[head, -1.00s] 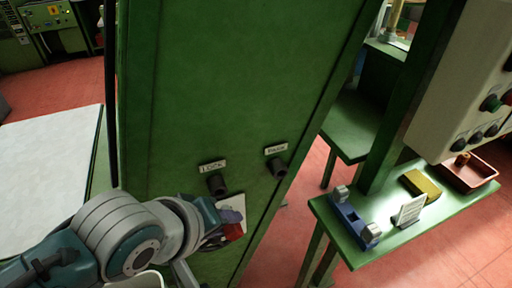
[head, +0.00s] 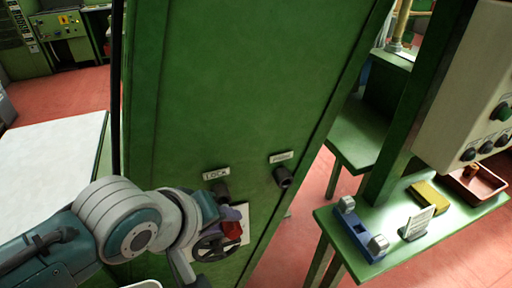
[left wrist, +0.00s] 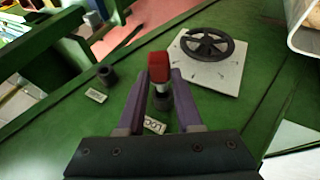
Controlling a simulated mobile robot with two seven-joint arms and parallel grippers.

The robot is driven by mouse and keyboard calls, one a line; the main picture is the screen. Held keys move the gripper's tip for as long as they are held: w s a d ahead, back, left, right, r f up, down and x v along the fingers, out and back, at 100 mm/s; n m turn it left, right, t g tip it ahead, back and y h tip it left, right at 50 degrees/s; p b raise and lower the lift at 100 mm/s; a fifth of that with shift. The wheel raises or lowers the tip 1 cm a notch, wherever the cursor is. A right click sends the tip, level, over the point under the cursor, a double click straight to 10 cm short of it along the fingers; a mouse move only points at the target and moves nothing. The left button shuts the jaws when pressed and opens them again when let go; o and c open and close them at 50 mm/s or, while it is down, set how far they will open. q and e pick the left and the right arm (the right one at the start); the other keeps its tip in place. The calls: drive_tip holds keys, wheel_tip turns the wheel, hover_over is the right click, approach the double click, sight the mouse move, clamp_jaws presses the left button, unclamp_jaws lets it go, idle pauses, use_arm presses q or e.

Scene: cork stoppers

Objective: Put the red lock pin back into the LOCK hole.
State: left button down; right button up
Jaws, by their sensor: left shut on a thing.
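The red lock pin (left wrist: 158,68) is held between the purple fingers of my left gripper (left wrist: 159,80). Its short metal shaft shows below the red head, in line with the dark LOCK socket (left wrist: 163,103); whether the tip is inside I cannot tell. In the head view the red pin (head: 232,230) and my left gripper (head: 230,216) appear just below and right of the LOCK socket (head: 221,192), which the gripper partly covers. The PARK socket (head: 283,178) is to the right and also shows in the left wrist view (left wrist: 107,75). My right gripper is not seen.
A black handwheel (head: 214,247) on a pale plate sits on the green cabinet (head: 240,90) below LOCK, close to my gripper. A green side table (head: 345,262) at right holds a blue fixture (head: 358,230), a yellow block (head: 429,195) and a red tray (head: 476,187).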

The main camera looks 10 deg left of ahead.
use_arm(q)
drive_tip(key=shift+w+a, duration=0.35)
drive_tip(key=shift+w, duration=0.2)
idle(0.6)
idle(0.8)
drive_tip(key=shift+w+a+b, duration=0.35)
drive_tip(key=shift+w+a, duration=0.25)
drive_tip(key=shift+w, duration=0.25)
idle(0.9)
drive_tip(key=c, duration=0.5)
unclamp_jaws()
drive_tip(key=p+v, duration=0.3)
drive_tip(key=v, duration=0.7)
